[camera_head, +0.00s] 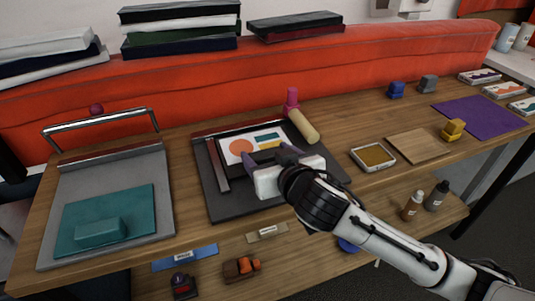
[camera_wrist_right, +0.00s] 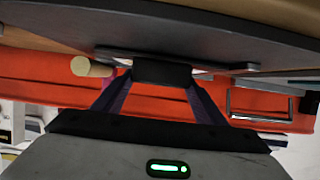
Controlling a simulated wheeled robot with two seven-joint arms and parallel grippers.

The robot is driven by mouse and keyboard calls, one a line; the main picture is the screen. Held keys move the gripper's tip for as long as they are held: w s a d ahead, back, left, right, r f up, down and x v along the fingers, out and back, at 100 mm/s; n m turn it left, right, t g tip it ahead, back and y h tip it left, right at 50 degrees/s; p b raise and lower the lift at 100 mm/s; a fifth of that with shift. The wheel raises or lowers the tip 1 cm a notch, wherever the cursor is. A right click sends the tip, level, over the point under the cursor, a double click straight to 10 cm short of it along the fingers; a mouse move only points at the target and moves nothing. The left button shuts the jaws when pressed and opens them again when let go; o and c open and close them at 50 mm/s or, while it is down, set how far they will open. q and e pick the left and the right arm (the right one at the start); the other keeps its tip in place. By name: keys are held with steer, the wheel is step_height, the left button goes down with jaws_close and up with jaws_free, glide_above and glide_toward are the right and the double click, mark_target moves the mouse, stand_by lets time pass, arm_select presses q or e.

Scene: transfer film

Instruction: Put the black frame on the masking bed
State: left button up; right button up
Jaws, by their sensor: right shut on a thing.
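My right gripper (camera_head: 265,160) reaches in over the dark grey flat bed (camera_head: 235,207) in the middle of the bench, which looks like the masking bed. It is shut on the black frame, whose dark gripped part (camera_wrist_right: 162,73) sits between the purple fingers in the right wrist view. The frame surrounds a white sheet (camera_head: 245,147) with orange, blue and yellow shapes. My wrist hides the frame's near right part. I cannot tell whether the frame touches the bed. The left gripper is not in view.
A grey press with a bar handle (camera_head: 100,122) and a teal plate (camera_head: 138,202) stands at left. A pink bottle (camera_head: 291,101) and a pale roller (camera_head: 303,126) are behind the bed. An ochre tray (camera_head: 373,157) and wooden board (camera_head: 420,146) are at right.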

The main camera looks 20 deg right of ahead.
steer(key=shift+f, duration=0.15)
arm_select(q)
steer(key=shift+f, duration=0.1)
arm_select(e)
steer(key=o, duration=1.1)
steer(key=shift+o, duration=0.2)
steer(key=shift+r, duration=0.3)
arm_select(q)
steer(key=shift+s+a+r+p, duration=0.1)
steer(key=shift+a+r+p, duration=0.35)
steer(key=shift+p, duration=0.45)
arm_select(e)
steer(key=v, duration=1.2)
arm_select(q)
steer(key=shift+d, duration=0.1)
